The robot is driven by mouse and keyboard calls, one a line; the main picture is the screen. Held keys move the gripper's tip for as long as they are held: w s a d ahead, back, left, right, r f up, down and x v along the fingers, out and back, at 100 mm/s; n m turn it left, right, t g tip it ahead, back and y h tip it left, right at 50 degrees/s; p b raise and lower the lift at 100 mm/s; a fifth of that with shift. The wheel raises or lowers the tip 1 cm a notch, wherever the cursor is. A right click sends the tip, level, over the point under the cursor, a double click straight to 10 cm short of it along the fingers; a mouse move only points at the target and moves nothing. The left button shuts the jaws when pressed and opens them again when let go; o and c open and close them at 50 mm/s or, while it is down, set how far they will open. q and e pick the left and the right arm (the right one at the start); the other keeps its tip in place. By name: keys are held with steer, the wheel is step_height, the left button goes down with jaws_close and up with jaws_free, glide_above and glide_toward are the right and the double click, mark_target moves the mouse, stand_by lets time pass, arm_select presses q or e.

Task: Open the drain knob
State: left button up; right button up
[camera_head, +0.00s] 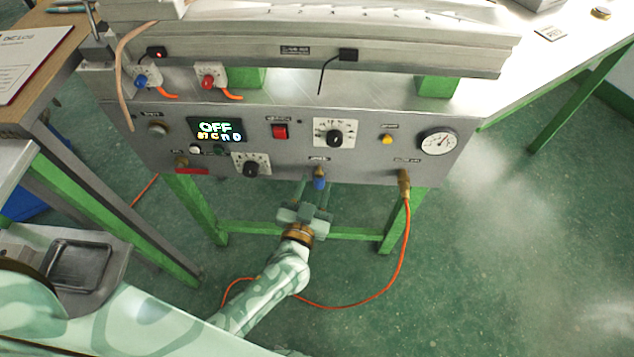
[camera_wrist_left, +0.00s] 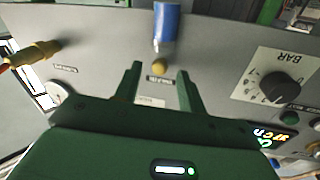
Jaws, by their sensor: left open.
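A blue knob (camera_head: 319,183) hangs at the lower edge of the grey machine panel, below a small label too small to read. In the left wrist view the blue knob (camera_wrist_left: 166,22) is a blue cylinder with a brass end (camera_wrist_left: 159,66). My left gripper (camera_head: 316,188) is open just in front of the panel, its fingers pointing at the knob. In the left wrist view my left gripper (camera_wrist_left: 160,70) has one finger on each side of the brass end, with gaps; the blue part is beyond the fingertips. I cannot tell the exact depth. My right gripper is not in view.
The panel (camera_head: 290,160) carries a display (camera_head: 216,129) reading OFF, a red switch (camera_head: 280,131), black dials (camera_head: 334,138) and a gauge (camera_head: 438,141). A brass fitting (camera_head: 404,180) with an orange hose (camera_head: 402,250) is to the right. Green table legs (camera_head: 197,208) stand below. Pale mist is at right.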

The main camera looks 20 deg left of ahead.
arm_select(q)
steer(key=shift+w+a, duration=0.1)
steer(key=shift+w, duration=0.65)
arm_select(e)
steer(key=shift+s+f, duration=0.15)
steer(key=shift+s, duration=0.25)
arm_select(q)
jaws_close()
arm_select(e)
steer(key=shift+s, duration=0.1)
